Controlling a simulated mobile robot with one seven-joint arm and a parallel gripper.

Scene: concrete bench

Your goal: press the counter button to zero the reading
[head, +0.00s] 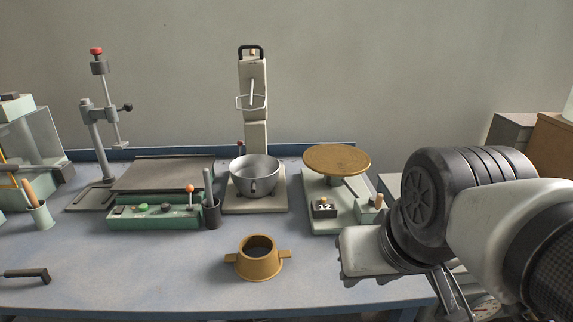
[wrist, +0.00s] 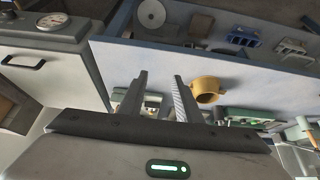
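The counter (head: 324,207) is a small black box with white digits reading 12. It sits on the front of a pale green machine with a round brown disc (head: 337,159) on top. A tan knob (head: 379,201) stands on a green block to its right; I cannot tell whether it is the counter's button. My gripper (wrist: 158,80) is open and empty in the wrist view, its two fingers apart. In the head view my arm is at the right, in front of the machine's right side, and the fingertips are hidden.
A yellow-brown two-handled ring (head: 258,262) stands at the bench front, left of my arm. A metal bowl (head: 254,178) on a mixer stand is left of the machine. A green control box (head: 155,213) is farther left. The front left bench is mostly clear.

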